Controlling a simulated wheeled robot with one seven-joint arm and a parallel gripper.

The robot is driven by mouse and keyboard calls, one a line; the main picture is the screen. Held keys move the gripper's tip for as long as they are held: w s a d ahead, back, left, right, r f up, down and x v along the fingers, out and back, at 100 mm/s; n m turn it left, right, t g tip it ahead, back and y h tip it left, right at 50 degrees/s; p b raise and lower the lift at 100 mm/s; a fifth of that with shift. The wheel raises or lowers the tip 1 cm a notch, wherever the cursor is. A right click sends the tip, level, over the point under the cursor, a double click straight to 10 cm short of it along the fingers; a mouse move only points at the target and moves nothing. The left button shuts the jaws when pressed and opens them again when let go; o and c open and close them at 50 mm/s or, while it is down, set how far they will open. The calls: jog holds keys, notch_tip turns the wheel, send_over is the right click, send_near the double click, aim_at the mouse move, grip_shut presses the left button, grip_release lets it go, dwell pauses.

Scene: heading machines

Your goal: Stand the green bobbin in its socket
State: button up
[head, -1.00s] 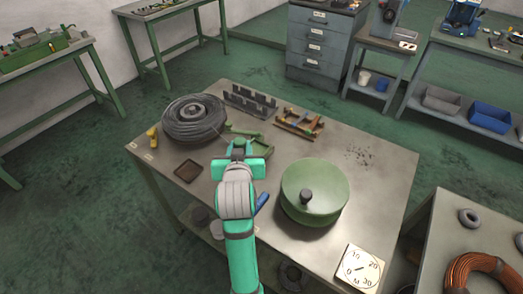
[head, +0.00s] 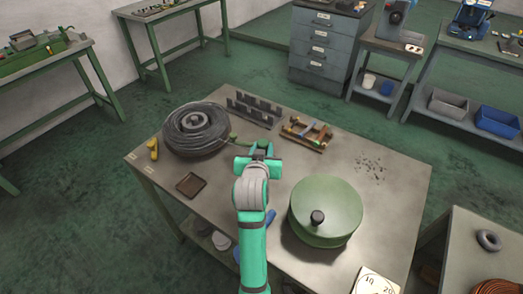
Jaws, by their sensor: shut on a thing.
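My gripper (head: 258,151), at the end of my green and grey arm, is over the middle of the workbench. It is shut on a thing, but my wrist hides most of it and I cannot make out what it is. A small wooden rack (head: 296,131) with several coloured pieces in it stands just right of and beyond the gripper, apart from it. I cannot single out the green bobbin or its socket at this size. A green piece (head: 236,139) shows just left of the gripper, partly hidden.
A coil of dark cable (head: 194,130) lies left of the gripper, with a dark slotted rack (head: 254,108) behind. A big green drum (head: 326,205) stands at the right. A small brown tray (head: 190,184) and a yellow object (head: 153,148) lie left.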

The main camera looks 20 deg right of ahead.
jog(key=shift+w+d+f, duration=0.1)
jog(key=shift+w+f, duration=0.3)
jog(key=shift+f, duration=0.1)
jog(key=f, duration=0.1)
jog(key=w+f, duration=0.1)
jog(key=f, duration=0.1)
jog(key=shift+s+d+f, duration=0.1)
jog(key=shift+f, duration=0.35)
jog(key=shift+s+f, duration=0.1)
jog(key=shift+f, duration=0.05)
jog(key=o, duration=1.1)
jog(key=shift+r, duration=0.2)
jog(key=v, duration=1.1)
jog(key=shift+s+a+r, duration=0.1)
jog(key=shift+s+a, duration=0.15)
jog(key=shift+s, duration=0.1)
